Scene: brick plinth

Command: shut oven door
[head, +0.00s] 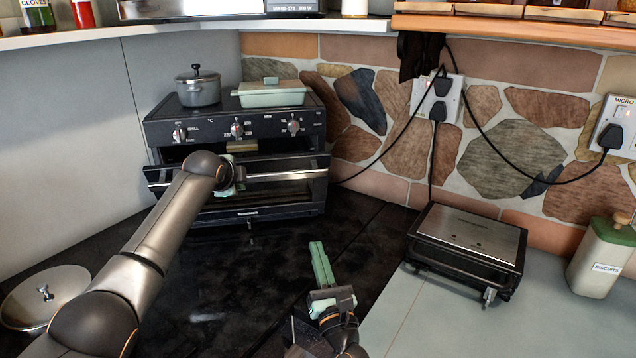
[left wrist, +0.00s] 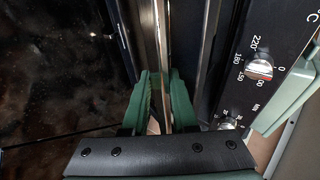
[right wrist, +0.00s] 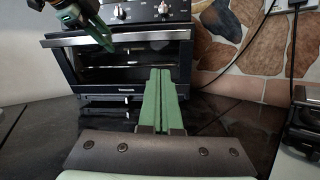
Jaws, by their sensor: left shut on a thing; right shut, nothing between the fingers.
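The black toaster oven (head: 235,132) stands at the back of the dark counter. Its door (head: 275,197) is partly open, tilted forward, with a dark gap between its top edge and the control panel. A metal handle bar (head: 285,176) runs along the door's top. My left gripper (head: 236,176) is shut on this handle; the left wrist view shows the bar (left wrist: 163,50) between its green fingers (left wrist: 163,90). My right gripper (head: 319,262) is shut and empty, above the counter in front of the oven; its fingers also show in the right wrist view (right wrist: 160,98).
A grey pot (head: 198,90) and a lidded green dish (head: 271,94) stand on the oven. A metal-topped grill (head: 470,240) and a biscuit jar (head: 603,258) stand at the right. A pot lid (head: 45,295) lies at the left. The dark counter before the oven is mostly clear.

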